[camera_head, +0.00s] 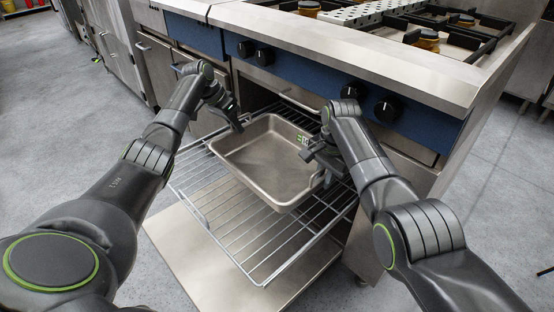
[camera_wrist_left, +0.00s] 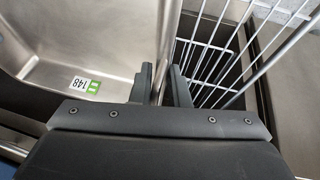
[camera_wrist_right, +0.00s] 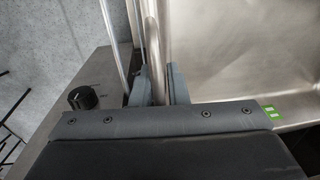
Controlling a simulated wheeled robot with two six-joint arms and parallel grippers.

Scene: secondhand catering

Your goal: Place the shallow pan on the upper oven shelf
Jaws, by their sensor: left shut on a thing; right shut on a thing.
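The shallow pan (camera_head: 262,165) is a rectangular grey metal pan with a small white and green label marked 148. It is level over the wire oven shelf (camera_head: 245,262), which is pulled out of the oven; I cannot tell if it rests on the wires. My left gripper (camera_head: 238,124) is shut on the pan's left side; the left wrist view shows the rim (camera_wrist_left: 160,55) between its fingers (camera_wrist_left: 160,85).
The open oven door (camera_head: 190,250) lies flat below the shelf. The blue control panel (camera_head: 310,75) with black knobs is just above and behind the pan. Grey floor is clear at left.

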